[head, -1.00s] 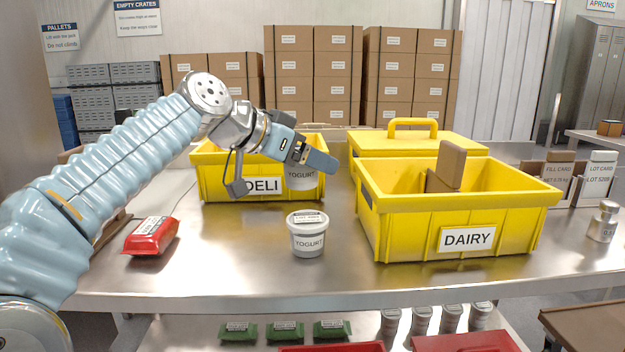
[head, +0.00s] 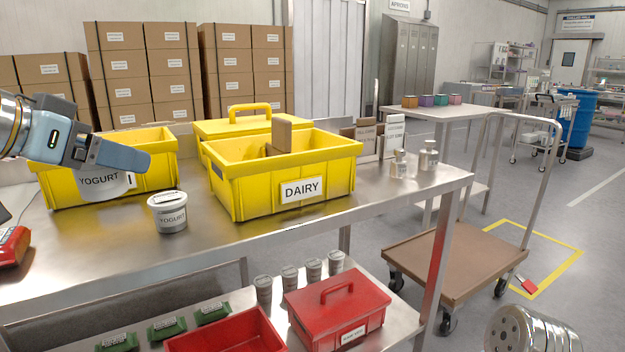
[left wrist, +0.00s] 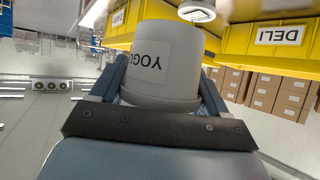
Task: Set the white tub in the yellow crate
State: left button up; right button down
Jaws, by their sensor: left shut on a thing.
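My left gripper (head: 118,164) is shut on a white tub (head: 98,187) labelled YOGURT. The tub hangs upright in front of a yellow crate (head: 160,186) at the left and covers its label. In the left wrist view the held tub (left wrist: 160,65) sits between both fingers, and that crate (left wrist: 240,48) reads DELI. A second white YOGURT tub (head: 168,213) stands upright on the steel table, left of the yellow DAIRY crate (head: 330,190). The DAIRY crate holds a brown carton (head: 283,136). My right gripper is out of view.
A lidded yellow box (head: 232,126) with a handle stands behind the DAIRY crate. The table front (head: 120,250) is clear.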

aim_at(328, 189)
jog(key=k, duration=1.15)
